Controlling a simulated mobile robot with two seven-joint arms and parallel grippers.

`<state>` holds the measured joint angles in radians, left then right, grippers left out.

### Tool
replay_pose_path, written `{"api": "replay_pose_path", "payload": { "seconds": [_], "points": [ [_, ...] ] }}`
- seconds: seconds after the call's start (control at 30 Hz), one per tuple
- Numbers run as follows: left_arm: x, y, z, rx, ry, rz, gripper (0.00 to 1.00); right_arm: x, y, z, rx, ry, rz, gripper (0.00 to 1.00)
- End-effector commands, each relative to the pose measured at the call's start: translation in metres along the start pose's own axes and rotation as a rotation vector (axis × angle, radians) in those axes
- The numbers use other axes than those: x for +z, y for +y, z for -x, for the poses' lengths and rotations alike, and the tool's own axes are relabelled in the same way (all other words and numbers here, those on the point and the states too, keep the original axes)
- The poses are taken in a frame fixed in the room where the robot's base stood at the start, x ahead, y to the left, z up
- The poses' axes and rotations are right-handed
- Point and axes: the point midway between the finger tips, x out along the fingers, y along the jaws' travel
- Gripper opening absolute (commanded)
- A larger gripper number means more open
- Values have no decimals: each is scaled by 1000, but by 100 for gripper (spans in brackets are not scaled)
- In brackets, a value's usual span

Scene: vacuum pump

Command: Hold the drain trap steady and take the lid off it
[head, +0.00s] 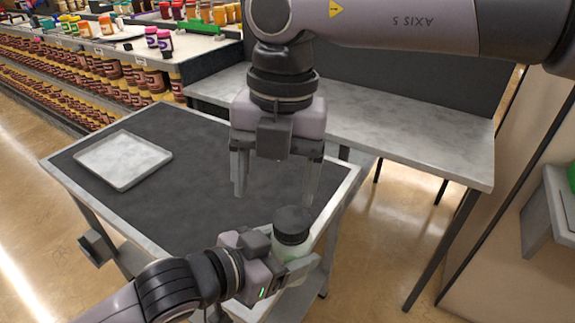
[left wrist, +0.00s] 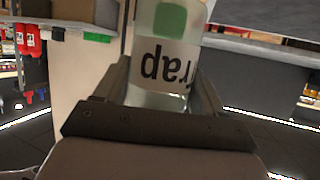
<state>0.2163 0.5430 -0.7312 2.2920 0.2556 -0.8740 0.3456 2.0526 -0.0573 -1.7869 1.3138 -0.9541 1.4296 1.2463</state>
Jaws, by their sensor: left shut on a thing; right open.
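The drain trap (head: 287,252) is a pale, see-through jar near the right edge of the cart. In the left wrist view the drain trap (left wrist: 165,62) shows a green patch and a label reading "trap", upside down. Its black lid (head: 292,220) sits on top of it. My left gripper (head: 285,266) is shut around the jar's body from the left; its fingers also show in the left wrist view (left wrist: 165,95). My right gripper (head: 276,185) points down, open and empty, above and a little left of the lid, apart from it. Whether the jar touches the cart is hidden.
A grey tray (head: 124,160) lies at the left of the cart's dark top (head: 200,165). The middle of the cart top is clear. A grey bench (head: 400,145) stands behind to the right. Shelves with many jars (head: 120,80) stand at the back left.

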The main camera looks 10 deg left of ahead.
Motion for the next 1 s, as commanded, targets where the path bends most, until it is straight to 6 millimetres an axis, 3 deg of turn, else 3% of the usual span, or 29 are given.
{"api": "replay_pose_path", "payload": {
  "seconds": [0.23, 0.7, 1.0],
  "points": [
    [-1, 0, 0, 0, 3, -1, 0, 13, -14, 5, -74, -70, -38, 77],
    [-1, 0, 0, 0, 3, 0, 0, 17, -18, -60, -72, -69, -37, 77],
    [-1, 0, 0, 0, 3, 0, 0, 18, -19, -69, -69, -71, -38, 77]
  ]
}}
